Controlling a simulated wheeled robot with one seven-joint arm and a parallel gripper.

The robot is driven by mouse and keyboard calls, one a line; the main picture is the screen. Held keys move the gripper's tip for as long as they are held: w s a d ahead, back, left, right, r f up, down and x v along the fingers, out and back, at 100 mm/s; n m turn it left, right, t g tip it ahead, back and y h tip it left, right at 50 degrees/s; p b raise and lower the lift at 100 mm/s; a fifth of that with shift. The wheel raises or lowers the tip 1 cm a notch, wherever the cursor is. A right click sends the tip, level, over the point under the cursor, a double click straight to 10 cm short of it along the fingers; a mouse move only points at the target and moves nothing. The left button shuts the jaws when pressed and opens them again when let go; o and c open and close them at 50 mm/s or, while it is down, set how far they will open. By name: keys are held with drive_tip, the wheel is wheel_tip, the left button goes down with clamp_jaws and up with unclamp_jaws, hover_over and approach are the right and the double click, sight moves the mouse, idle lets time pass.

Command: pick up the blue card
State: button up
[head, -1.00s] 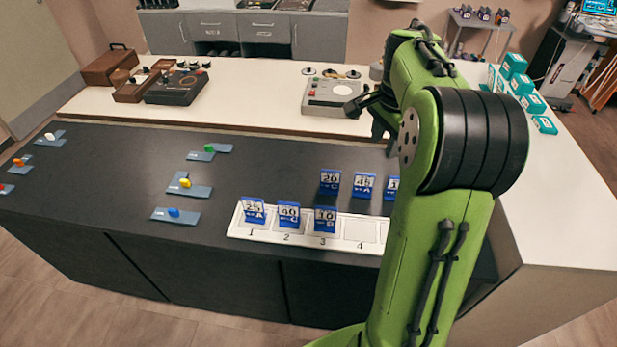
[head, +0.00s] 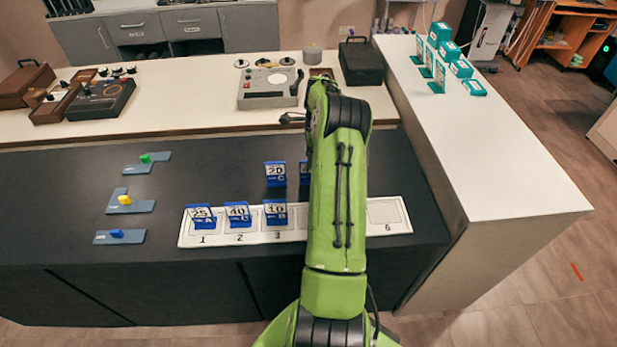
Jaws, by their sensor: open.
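Several blue cards with white number labels stand on the dark counter. One marked 25 A (head: 202,218) is in slot 1 of the white numbered tray (head: 390,228), one marked 40 C (head: 238,216) in slot 2, and one marked 10 B (head: 276,213) in slot 3. Behind the tray stands a card marked 20 C (head: 275,174). Another blue card (head: 304,173) beside it is mostly hidden by my arm. My gripper (head: 291,118) shows only as a dark piece left of my arm, open, beyond the cards near the back shelf; no card shows in it.
Green (head: 146,158), yellow (head: 125,200) and blue (head: 117,234) pieces sit on grey plates at left. A tape recorder (head: 268,87) and a black case (head: 360,62) stand on the back shelf. Teal boxes (head: 440,35) stand on the white right counter. Slot 6 is empty.

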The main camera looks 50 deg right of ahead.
sight(309, 179)
drive_tip(key=f, duration=0.5)
drive_tip(key=shift+w+a+f+b, duration=0.2)
drive_tip(key=shift+w+a+b, duration=0.05)
drive_tip(key=shift+w+b, duration=0.1)
drive_tip(key=shift+r, duration=0.1)
clamp_jaws()
